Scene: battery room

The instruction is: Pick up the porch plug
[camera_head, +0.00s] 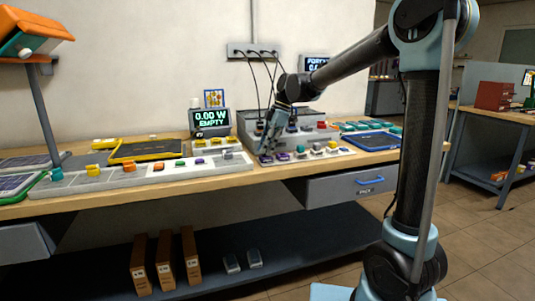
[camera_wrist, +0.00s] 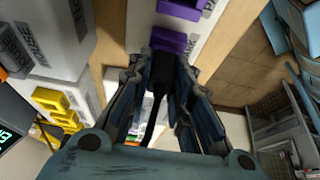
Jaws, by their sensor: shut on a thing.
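My gripper (camera_head: 272,140) is low over the workbench, beside the grey stepped unit on the bench. In the wrist view my gripper (camera_wrist: 165,75) is shut on a black plug (camera_wrist: 162,72) between its fingers. A black cable (camera_wrist: 152,122) runs from the plug back between the fingers. In the head view the plug is too small to make out at the gripper. No label on it can be read, so I cannot tell from its face that it is the porch plug.
A wall socket strip (camera_head: 252,50) has several black cables hanging near my arm. A display reading "0.00 W EMPTY" (camera_head: 210,118) stands left of the gripper. Purple blocks (camera_wrist: 176,44) lie just beyond the fingertips. Yellow blocks (camera_wrist: 55,103) and labelled pale boxes (camera_wrist: 50,35) are on the left.

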